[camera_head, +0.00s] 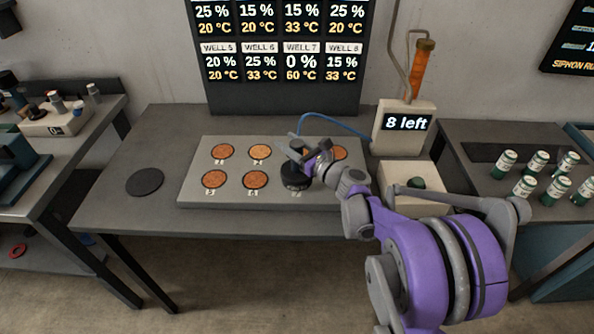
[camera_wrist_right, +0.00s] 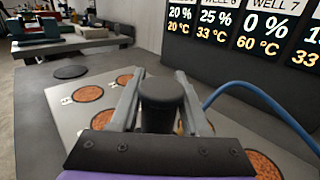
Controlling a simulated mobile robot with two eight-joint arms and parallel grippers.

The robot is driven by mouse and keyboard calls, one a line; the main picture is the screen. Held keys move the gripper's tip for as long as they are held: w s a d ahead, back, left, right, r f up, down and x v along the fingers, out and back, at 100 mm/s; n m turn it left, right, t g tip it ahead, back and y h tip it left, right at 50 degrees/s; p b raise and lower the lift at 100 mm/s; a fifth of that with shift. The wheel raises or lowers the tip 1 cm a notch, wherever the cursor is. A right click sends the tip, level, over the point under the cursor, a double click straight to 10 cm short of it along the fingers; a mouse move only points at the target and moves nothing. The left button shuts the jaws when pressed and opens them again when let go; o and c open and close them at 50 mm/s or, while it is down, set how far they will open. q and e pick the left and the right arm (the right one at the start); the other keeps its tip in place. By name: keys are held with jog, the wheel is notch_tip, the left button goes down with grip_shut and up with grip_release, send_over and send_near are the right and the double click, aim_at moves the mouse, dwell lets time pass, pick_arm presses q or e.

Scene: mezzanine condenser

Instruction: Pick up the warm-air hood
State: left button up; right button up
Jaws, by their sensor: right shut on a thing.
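The warm-air hood (camera_head: 294,180) is a dark round piece with an upright black knob. It stands over a well in the front row of the grey plate (camera_head: 236,200), where a label is partly covered. My right gripper (camera_head: 306,158) comes in from the right and is shut on the hood. In the right wrist view the two grey fingers clasp the hood's black knob (camera_wrist_right: 161,108) from either side. The hood's base is mostly hidden there by my gripper. I cannot tell whether the hood is clear of the plate. My left gripper is not in view.
Several wells on the plate hold orange-brown grains. A round black pad (camera_head: 145,182) lies left of the plate on the table. A blue hose (camera_head: 340,124) arcs behind my gripper toward a box reading "8 left" (camera_head: 405,122). The wall display (camera_head: 280,62) shows Well 7 at 0 %, 60 °C.

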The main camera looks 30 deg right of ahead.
grip_shut()
dwell(0.9)
